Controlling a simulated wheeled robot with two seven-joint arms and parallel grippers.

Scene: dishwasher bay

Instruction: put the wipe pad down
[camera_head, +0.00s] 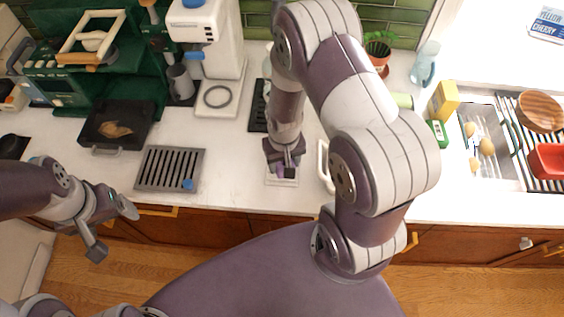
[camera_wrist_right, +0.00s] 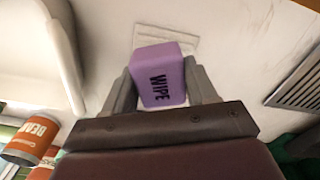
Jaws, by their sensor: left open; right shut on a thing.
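The wipe pad (camera_wrist_right: 158,75) is a purple block with "WIPE" printed on it. In the right wrist view it sits between the two fingers of my right gripper (camera_wrist_right: 165,90), which is shut on it. In the head view my right gripper (camera_head: 284,169) points down over the counter, with only a bit of purple showing at its fingers. A pale rectangular plate (camera_head: 281,181) lies on the counter below it; it also shows just beyond the pad in the wrist view (camera_wrist_right: 165,37). I cannot tell whether the pad touches it. My left gripper (camera_head: 112,228) is open and empty, in front of the counter.
A grey slotted drip tray (camera_head: 170,168) with a blue item (camera_head: 188,185) lies to the left. A white handle-like object (camera_head: 325,165) stands close to the right of my right gripper. The coffee machine (camera_head: 212,50) is behind. The counter between tray and gripper (camera_head: 230,175) is clear.

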